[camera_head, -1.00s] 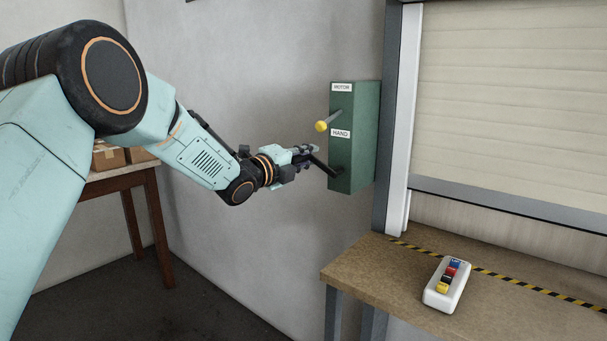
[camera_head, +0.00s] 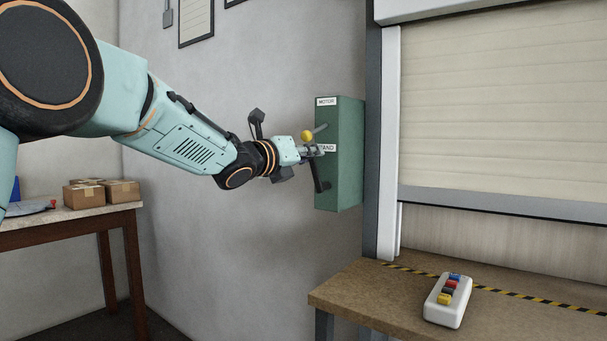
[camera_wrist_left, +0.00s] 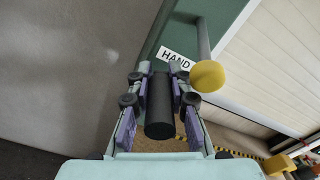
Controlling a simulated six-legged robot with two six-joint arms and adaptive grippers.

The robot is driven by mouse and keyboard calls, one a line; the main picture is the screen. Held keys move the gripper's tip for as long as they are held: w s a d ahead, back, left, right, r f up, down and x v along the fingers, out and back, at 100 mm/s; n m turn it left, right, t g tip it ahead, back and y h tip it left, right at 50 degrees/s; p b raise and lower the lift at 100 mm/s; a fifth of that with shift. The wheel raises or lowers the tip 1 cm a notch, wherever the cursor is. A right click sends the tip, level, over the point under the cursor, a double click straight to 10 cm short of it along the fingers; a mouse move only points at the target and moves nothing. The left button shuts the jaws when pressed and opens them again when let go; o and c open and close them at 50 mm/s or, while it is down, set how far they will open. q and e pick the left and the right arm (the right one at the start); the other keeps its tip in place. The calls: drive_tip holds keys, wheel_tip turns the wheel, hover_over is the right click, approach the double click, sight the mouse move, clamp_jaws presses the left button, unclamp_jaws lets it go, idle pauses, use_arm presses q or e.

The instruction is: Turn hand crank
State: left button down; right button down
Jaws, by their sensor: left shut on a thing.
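The green box (camera_head: 342,155) is fixed on the wall beside the shutter and has MOTOR and HAND labels. A black crank arm (camera_head: 319,175) shows on its front face, running up from a low pivot. My left gripper (camera_head: 315,151) is in front of the HAND label, at the crank's upper end. In the left wrist view, its fingers (camera_wrist_left: 159,105) close on both sides of the black cylindrical crank handle (camera_wrist_left: 159,118). A lever with a yellow knob (camera_head: 307,135) sticks out just above the gripper; the knob also shows close by in the left wrist view (camera_wrist_left: 207,76). My right gripper is not in view.
The shutter (camera_head: 500,110) is partly lowered, with a gap under its bottom bar. A bench (camera_head: 365,290) below carries a white button box (camera_head: 447,300) and a striped strip. At left, a table (camera_head: 60,226) holds cardboard boxes (camera_head: 100,193).

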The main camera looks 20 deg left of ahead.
use_arm(q)
drive_tip(key=shift+s+d+r+m+b, duration=0.15)
drive_tip(key=shift+d+m+b, duration=0.3)
drive_tip(key=shift+m+b, duration=0.25)
drive_tip(key=c, duration=1.2)
unclamp_jaws()
drive_tip(key=v, duration=0.6)
drive_tip(key=shift+v, duration=0.8)
